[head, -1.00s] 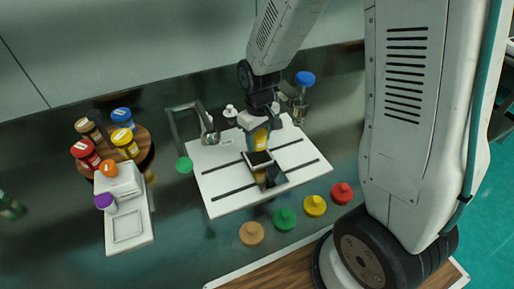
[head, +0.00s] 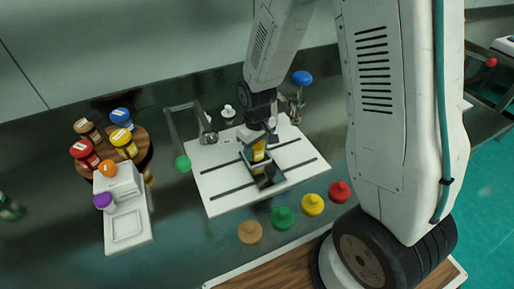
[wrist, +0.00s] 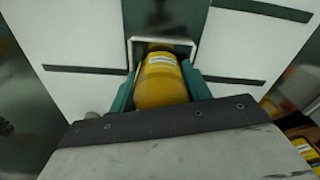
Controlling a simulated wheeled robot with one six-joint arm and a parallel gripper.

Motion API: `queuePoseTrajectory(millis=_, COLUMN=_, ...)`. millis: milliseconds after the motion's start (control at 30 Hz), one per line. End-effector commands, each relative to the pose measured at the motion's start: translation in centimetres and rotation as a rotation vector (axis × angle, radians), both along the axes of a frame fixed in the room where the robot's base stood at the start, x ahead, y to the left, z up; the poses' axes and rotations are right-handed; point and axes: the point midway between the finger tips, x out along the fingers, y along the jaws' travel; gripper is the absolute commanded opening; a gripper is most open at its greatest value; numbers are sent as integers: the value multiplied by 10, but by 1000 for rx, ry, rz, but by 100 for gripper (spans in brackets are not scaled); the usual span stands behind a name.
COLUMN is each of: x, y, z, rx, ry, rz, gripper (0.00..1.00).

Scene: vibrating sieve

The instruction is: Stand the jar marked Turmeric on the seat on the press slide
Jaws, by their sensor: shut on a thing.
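A yellow jar (head: 259,151) with a pale label is held in my gripper (head: 260,158); the label is too small to read. In the wrist view the jar (wrist: 162,84) lies between the two teal fingers, which are shut on it. The seat, a pale-rimmed dark square (wrist: 131,51) on the press slide, shows just beyond the jar in the wrist view. In the head view the jar and fingers are over the seat and cover most of it. I cannot tell whether the jar touches the seat.
The white slotted base plate (head: 222,180) lies around the slide. A round wooden stand (head: 144,153) holds several jars, one of them yellow. A white stepped block (head: 128,224) with orange and purple knobs is at left. Several coloured knobs (head: 283,218) line the front. A blue-topped press post (head: 302,78) stands behind.

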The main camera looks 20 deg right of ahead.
Motion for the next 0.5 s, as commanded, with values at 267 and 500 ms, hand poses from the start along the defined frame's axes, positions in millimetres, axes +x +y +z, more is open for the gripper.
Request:
queuePoseTrajectory(millis=267, x=-6, y=-1, z=-10, rx=-1, ry=13, rz=0, gripper=66)
queuePoseTrajectory(millis=500, x=-6, y=-1, z=0, rx=-1, ry=12, rz=1, gripper=66)
